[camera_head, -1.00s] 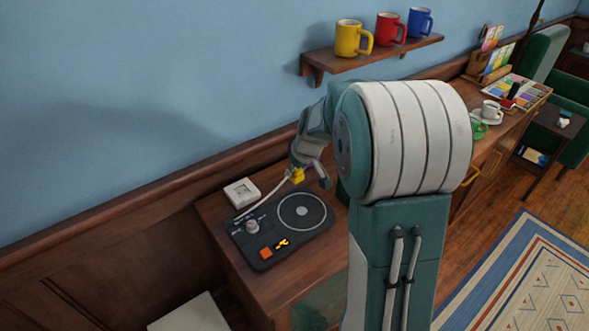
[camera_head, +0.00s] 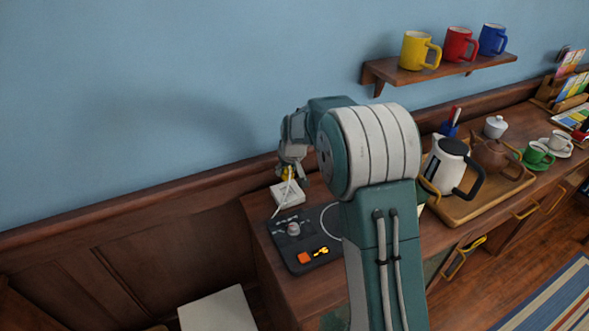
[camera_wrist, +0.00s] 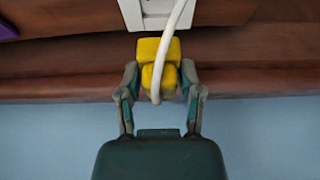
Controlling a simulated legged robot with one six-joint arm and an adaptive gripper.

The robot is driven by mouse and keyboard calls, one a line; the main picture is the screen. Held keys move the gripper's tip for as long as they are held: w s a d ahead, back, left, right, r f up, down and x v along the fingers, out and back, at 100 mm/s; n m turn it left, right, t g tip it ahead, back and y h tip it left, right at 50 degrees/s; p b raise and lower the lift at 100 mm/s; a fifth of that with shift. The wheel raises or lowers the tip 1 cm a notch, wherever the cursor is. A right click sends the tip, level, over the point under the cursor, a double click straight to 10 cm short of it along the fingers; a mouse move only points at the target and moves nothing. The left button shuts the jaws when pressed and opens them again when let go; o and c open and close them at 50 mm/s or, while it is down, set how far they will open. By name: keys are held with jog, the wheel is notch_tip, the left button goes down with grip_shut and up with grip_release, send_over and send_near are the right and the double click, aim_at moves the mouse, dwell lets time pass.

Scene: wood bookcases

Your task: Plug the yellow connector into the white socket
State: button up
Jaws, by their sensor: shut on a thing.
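The yellow connector (camera_wrist: 154,50) is between the fingers of my gripper (camera_wrist: 159,78) in the wrist view, with its white cable crossing in front of it. My gripper is shut on it. The white socket (camera_wrist: 133,13) is at the top of that view, just beyond the connector. In the head view the white socket (camera_head: 288,195) lies on the wooden desk near the wall. My gripper (camera_head: 290,174) and a small visible part of the yellow connector (camera_head: 286,172) are just above its back side. I cannot tell whether connector and socket touch.
A black panel (camera_head: 284,251) with a knob and an orange button lies in front of the socket, partly hidden by my arm. A tray (camera_head: 460,211) with a kettle and teapot is to the right. Mugs stand on a wall shelf (camera_head: 440,72).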

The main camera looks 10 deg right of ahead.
aim_at(286, 190)
jog(key=shift+f, duration=2.9)
jog(key=shift+s+d+f, duration=0.1)
jog(key=shift+f, duration=0.4)
jog(key=o, duration=1.2)
jog(key=shift+c, duration=0.2)
jog(key=shift+r, duration=0.1)
jog(key=v, duration=1.1)
jog(key=shift+r, duration=0.35)
